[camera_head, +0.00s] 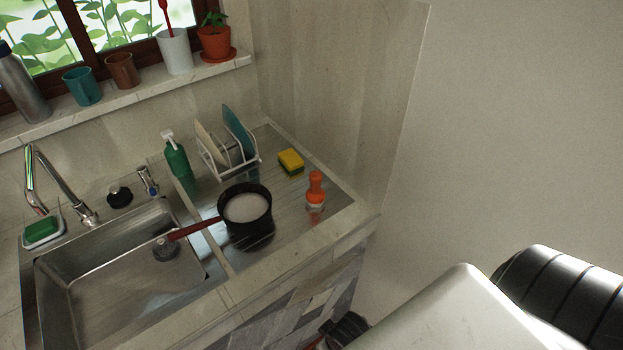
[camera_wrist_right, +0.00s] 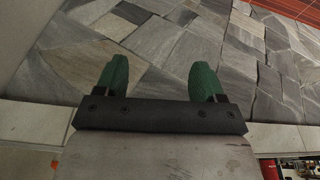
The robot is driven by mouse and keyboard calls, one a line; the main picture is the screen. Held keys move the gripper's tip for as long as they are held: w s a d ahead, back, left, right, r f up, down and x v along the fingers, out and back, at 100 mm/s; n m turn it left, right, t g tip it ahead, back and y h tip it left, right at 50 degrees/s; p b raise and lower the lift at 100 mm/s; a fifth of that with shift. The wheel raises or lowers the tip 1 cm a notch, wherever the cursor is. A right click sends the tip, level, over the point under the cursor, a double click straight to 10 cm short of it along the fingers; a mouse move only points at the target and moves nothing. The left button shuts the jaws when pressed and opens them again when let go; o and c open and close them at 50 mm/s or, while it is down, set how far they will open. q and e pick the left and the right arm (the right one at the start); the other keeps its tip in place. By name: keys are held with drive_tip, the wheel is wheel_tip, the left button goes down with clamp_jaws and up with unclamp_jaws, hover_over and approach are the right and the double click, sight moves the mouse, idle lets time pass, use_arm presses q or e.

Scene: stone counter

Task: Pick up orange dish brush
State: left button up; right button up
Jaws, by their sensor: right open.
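The orange dish brush (camera_head: 315,190) stands upright on the metal drainboard near its right front corner, with pale bristles at the bottom. My right gripper (camera_wrist_right: 158,75) is open and empty in the right wrist view, its two green fingertips apart in front of grey stone paving. In the head view my right arm comes in at the lower right, below and in front of the counter, away from the brush. The brush does not show in the wrist view. My left gripper is not in view.
A black pot (camera_head: 246,215) with a red handle stands left of the brush. A yellow-green sponge (camera_head: 290,161), a dish rack (camera_head: 228,158) and a green bottle (camera_head: 175,157) are behind. The sink (camera_head: 130,285) is at left; a wall (camera_head: 500,130) is at right.

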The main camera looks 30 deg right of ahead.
drive_tip(key=w+a+r+n+y+p, duration=0.1)
drive_tip(key=w+a+r+p, duration=0.2)
drive_tip(key=r, duration=0.5)
drive_tip(key=w+a+r+y+p, duration=0.1)
drive_tip(key=w+a+r, duration=0.2)
drive_tip(key=w+r, duration=0.35)
drive_tip(key=w+a+r+n+y+p, duration=0.1)
drive_tip(key=w+a+r+p, duration=0.15)
drive_tip(key=r, duration=0.65)
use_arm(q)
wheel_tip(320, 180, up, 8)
use_arm(e)
drive_tip(key=m+h, duration=0.4)
drive_tip(key=m, duration=0.4)
approach(316, 175)
drive_tip(key=f, duration=0.2)
drive_tip(key=x, duration=0.4)
drive_tip(key=shift+w+a+f+b, duration=0.1)
drive_tip(key=shift+w+f+b, duration=0.2)
drive_tip(key=shift+w+b, duration=0.1)
drive_tip(key=b+x, duration=0.5)
drive_tip(key=b, duration=0.1)
drive_tip(key=shift+s+b, duration=0.1)
drive_tip(key=shift+b, duration=0.25)
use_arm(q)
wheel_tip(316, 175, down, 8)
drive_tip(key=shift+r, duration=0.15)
use_arm(e)
drive_tip(key=shift+r, duration=0.1)
